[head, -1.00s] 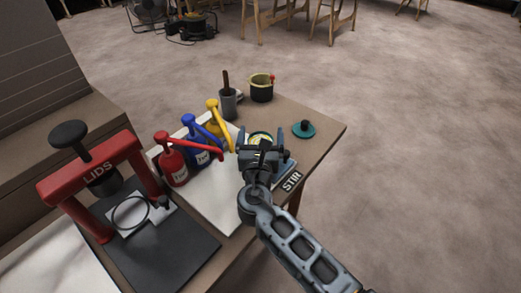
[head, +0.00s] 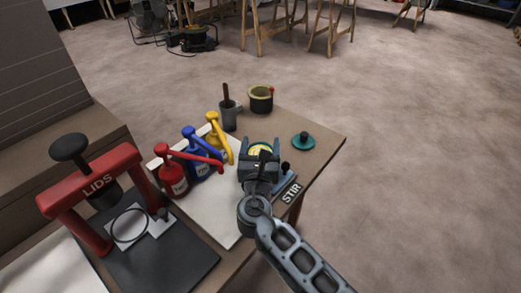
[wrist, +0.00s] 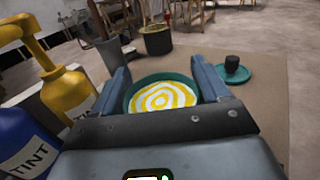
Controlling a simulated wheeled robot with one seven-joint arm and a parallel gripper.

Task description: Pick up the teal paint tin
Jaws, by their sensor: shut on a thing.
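The teal paint tin (wrist: 163,78) is open at the top in the wrist view, with yellow and white paint in rings inside its teal rim. In the head view its paint (head: 261,149) shows between the jaws, and the rest is hidden by my gripper. My gripper (head: 261,146) is shut on the tin, with one blue-grey finger on each side. The fingers also show in the wrist view (wrist: 163,82). I cannot tell whether the tin's base touches the table. A teal lid (head: 303,141) with a dark knob lies apart at the right.
Red (head: 173,177), blue (head: 196,161) and yellow (head: 213,139) pump bottles stand close at the left. A grey mug (head: 228,112) and a dark pot (head: 261,99) stand behind. A STIR stand (head: 287,181) is close by at the right. A red LIDS press (head: 95,185) stands front left.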

